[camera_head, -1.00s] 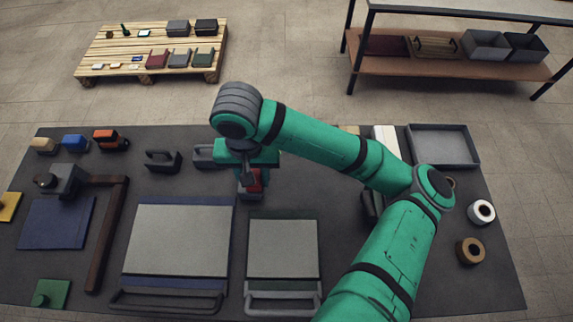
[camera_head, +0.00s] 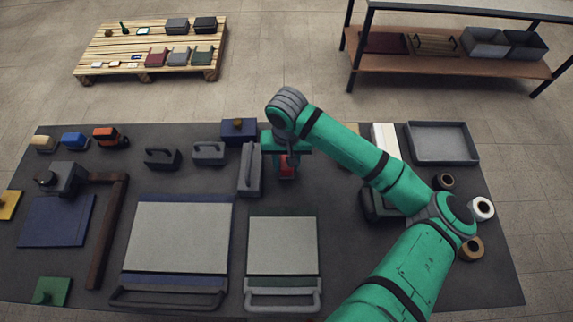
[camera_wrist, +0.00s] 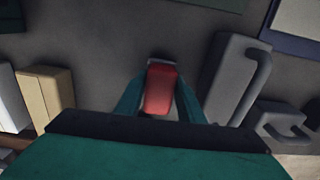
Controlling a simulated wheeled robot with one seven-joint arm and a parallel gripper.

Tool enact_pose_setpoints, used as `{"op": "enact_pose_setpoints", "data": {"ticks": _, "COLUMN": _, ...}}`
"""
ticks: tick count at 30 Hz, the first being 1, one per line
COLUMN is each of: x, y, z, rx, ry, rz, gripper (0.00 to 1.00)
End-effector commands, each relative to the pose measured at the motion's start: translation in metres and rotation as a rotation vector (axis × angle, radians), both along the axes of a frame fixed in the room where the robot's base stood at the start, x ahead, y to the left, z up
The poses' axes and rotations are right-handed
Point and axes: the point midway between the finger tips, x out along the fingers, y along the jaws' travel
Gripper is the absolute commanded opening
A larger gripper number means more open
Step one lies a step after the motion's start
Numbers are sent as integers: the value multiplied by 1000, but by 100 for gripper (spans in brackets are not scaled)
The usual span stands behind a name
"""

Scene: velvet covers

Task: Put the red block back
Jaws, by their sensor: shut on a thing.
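The red block (camera_head: 287,166) is between the fingers of my gripper (camera_head: 287,172) in the head view, just right of a long grey handled block. In the wrist view the red block (camera_wrist: 160,90) sits between the two green fingers of my gripper (camera_wrist: 160,98), which is shut on it. A small grey part shows at the block's far end. I cannot tell whether the block touches the table.
The long grey handled block (camera_head: 250,169) stands close on the left, with a smaller grey one (camera_head: 209,153) beyond it. A navy box (camera_head: 239,132) is behind. Two large grey panels (camera_head: 178,236) (camera_head: 283,246) lie in front.

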Motion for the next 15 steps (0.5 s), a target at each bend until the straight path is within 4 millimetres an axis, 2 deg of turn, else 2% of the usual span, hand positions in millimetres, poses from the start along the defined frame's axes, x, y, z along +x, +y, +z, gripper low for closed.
{"op": "enact_pose_setpoints", "data": {"ticks": 4, "x": 1, "y": 0, "z": -12, "rx": -1, "ry": -2, "rz": -1, "gripper": 7}}
{"op": "enact_pose_setpoints", "data": {"ticks": 15, "x": 0, "y": 0, "z": -15, "rx": 1, "ry": -1, "rz": -1, "gripper": 7}}
